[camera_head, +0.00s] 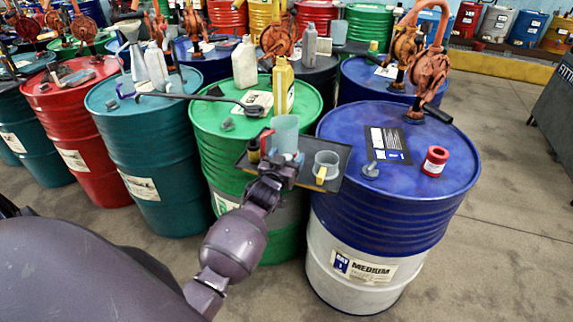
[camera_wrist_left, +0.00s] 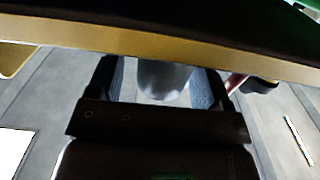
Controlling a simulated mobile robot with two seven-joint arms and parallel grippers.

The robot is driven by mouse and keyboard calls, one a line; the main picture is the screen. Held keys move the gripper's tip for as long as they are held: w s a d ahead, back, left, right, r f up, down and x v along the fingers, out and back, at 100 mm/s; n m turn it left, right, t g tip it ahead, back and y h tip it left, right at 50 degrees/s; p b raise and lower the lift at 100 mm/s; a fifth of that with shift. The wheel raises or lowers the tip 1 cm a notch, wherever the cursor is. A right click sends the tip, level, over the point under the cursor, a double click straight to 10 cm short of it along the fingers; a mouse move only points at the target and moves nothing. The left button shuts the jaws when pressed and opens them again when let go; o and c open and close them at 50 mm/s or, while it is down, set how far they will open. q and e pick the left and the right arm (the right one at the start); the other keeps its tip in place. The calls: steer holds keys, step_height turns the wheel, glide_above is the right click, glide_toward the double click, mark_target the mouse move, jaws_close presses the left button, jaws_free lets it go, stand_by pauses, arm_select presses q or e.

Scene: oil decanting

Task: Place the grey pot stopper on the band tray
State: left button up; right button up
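A dark flat tray (camera_head: 339,157) juts out between the green and blue drums, with a translucent grey-blue pot (camera_head: 285,133) and a grey cup (camera_head: 327,160) at it. Small grey stopper-like pieces lie on the blue drum (camera_head: 371,169) and on the green drum (camera_head: 227,125); I cannot tell which is the pot stopper. My left gripper (camera_head: 277,162) is at the tray's near left side. In the left wrist view its fingers (camera_wrist_left: 160,88) stand apart with a greyish rounded thing (camera_wrist_left: 163,78) between them; contact is unclear. A yellowish band (camera_wrist_left: 150,55) crosses above. My right gripper is not visible.
The blue drum (camera_head: 345,220) carries a red ring-like can (camera_head: 435,161) and a rusty hand pump (camera_head: 430,75). Floor at right is clear.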

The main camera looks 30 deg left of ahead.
arm_select(q)
steer(key=c, duration=1)
